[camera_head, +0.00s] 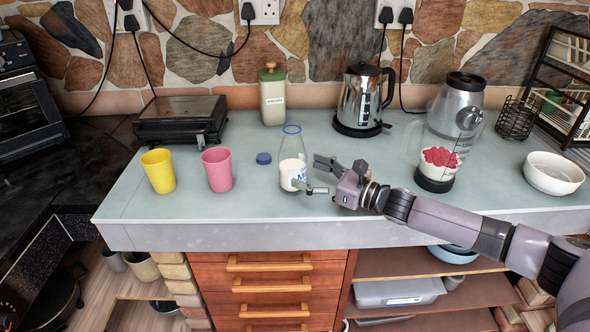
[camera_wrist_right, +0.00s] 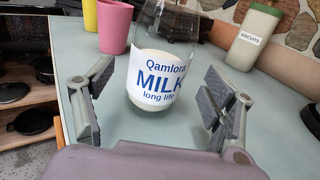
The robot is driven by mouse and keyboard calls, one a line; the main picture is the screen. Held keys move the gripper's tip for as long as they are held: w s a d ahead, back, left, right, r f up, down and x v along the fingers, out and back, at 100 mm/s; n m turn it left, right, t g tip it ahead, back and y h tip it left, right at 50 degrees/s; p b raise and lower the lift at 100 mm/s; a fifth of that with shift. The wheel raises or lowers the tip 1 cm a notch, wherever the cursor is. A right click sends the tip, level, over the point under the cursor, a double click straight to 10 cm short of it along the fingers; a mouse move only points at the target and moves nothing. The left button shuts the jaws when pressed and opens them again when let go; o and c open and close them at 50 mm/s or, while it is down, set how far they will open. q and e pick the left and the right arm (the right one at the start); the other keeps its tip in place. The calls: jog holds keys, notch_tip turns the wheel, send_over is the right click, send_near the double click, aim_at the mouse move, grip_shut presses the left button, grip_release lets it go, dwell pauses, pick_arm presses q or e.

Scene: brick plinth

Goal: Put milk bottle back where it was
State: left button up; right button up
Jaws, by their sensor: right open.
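The milk bottle (camera_head: 292,160) is clear glass with a blue rim and some white milk in the bottom. It stands upright on the grey-blue countertop (camera_head: 235,205), and its label reads "Qamlora MILK long life" in the right wrist view (camera_wrist_right: 155,80). My right gripper (camera_head: 318,177) is open beside the bottle, on its right in the head view. In the right wrist view its two fingers (camera_wrist_right: 155,108) are spread wide, with the bottle in front of and between them. A blue cap (camera_head: 264,158) lies on the counter left of the bottle. My left gripper is not in view.
A pink cup (camera_head: 218,170) and a yellow cup (camera_head: 159,171) stand left of the bottle. A biscuit jar (camera_head: 273,97), a kettle (camera_head: 362,98) and a black grill (camera_head: 180,118) are behind. A blender (camera_head: 447,140) and white bowl (camera_head: 553,173) stand right. The counter's front strip is clear.

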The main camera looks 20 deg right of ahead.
jog(key=b+v, duration=0.1)
jog(key=v, duration=0.4)
jog(key=shift+s+d+f, duration=0.1)
jog(key=shift+s+f, duration=0.05)
jog(key=shift+s+d+r, duration=0.2)
jog(key=shift+s+d, duration=0.2)
jog(key=shift+s, duration=0.15)
jog(key=shift+f, duration=0.1)
